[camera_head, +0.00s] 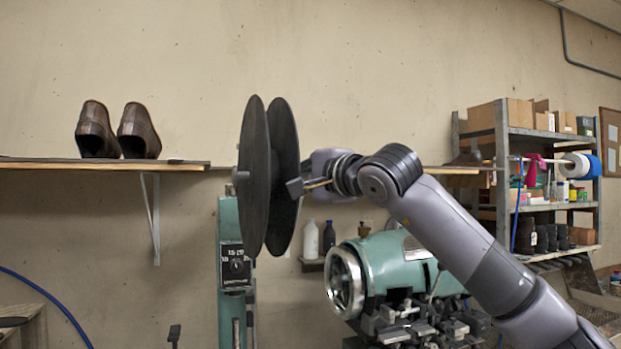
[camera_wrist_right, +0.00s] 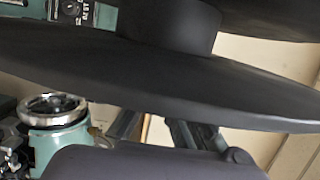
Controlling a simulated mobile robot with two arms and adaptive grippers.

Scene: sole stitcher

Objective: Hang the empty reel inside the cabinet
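The empty reel (camera_head: 254,178), two dark discs joined by a hub, is upright and nearly edge-on in the head view, in front of the green machine column. In the right wrist view the reel (camera_wrist_right: 150,75) fills the upper part, with its hub between the discs. My right gripper (camera_head: 297,187) is at the right disc, reaching in from the right. Its fingers look spread in the wrist view, but the disc hides their tips, so I cannot tell whether they grip it. My left gripper is out of view. I cannot make out the cabinet's inside.
A green stitching machine (camera_head: 385,268) with a metal ring stands below my right arm. A wall shelf (camera_head: 60,165) holds brown shoes (camera_head: 116,130) at left. A storage rack (camera_head: 502,180) with boxes stands at right. Bare wall lies above the reel.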

